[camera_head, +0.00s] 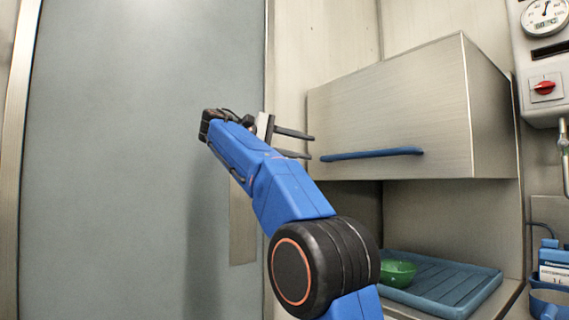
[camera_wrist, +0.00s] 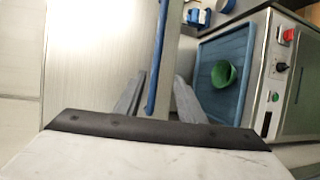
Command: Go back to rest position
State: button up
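My gripper (camera_head: 311,146) is raised in front of the metal hood, left of its blue handle (camera_head: 372,153). Its two dark fingers are apart, with nothing held between them. In the wrist view the gripper (camera_wrist: 161,76) shows the same gap, and the blue handle (camera_wrist: 157,60) runs through it in the picture. I cannot tell how far the fingertips are from the handle in depth. The metal hood (camera_head: 400,110) is a box standing above a recess, and its pale face also fills the left of the wrist view (camera_wrist: 95,60).
A green bowl (camera_head: 398,273) sits on a blue ribbed tray (camera_head: 462,293) below the hood. A control panel with a red knob (camera_head: 545,88) is at the right. Blue holders (camera_head: 550,300) hang at the lower right. A large grey panel (camera_head: 120,160) fills the left.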

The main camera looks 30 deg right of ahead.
jog(key=s+a+f+n+t+y, duration=0.1)
jog(key=s+f+n+t+y, duration=0.25)
jog(key=f, duration=0.75)
jog(key=s+a+f+n+t+y, duration=0.15)
jog(key=s+f+t, duration=0.25)
jog(key=f, duration=0.7)
jog(key=s+a+f+y, duration=0.3)
jog(key=s+a+f, duration=0.2)
jog(key=f, duration=0.7)
jog(key=s+a+f+m+t+y, duration=0.1)
jog(key=s+a+f+y, duration=0.2)
jog(key=f, duration=1)
jog(key=s+a+f+m+t+y, duration=0.1)
jog(key=s+a+f+y, duration=0.3)
jog(key=s+a+f, duration=0.5)
jog(key=s+f, duration=0.3)
jog(key=f, duration=0.1)
jog(key=shift+s+a, duration=0.15)
jog(key=shift+s, duration=0.15)
